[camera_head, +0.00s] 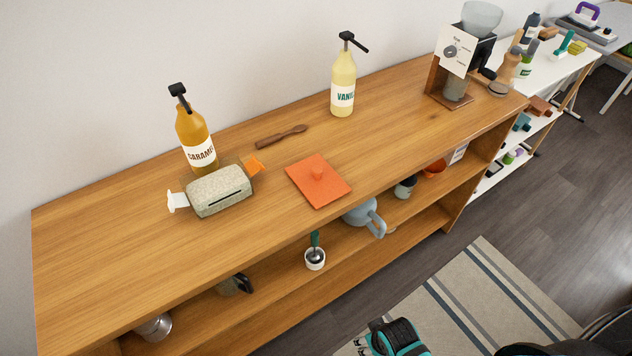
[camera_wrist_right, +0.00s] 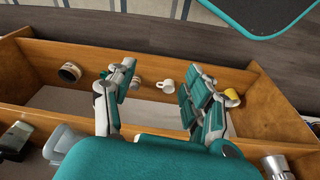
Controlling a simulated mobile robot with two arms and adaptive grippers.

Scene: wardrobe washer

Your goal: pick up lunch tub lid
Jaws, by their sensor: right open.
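My right gripper (camera_head: 394,338) is at the bottom of the head view, over the rug, in front of the shelf and well apart from the lid. In the right wrist view my right gripper (camera_wrist_right: 158,88) has its two fingers spread with nothing held between them. The lid cannot be made out in the right wrist view. My left gripper is not in view.
A vanilla bottle (camera_head: 343,83) and grinder (camera_head: 456,62) stand behind. A blue-grey jug (camera_head: 364,215) is on the shelf below. Counter right of the lid is clear.

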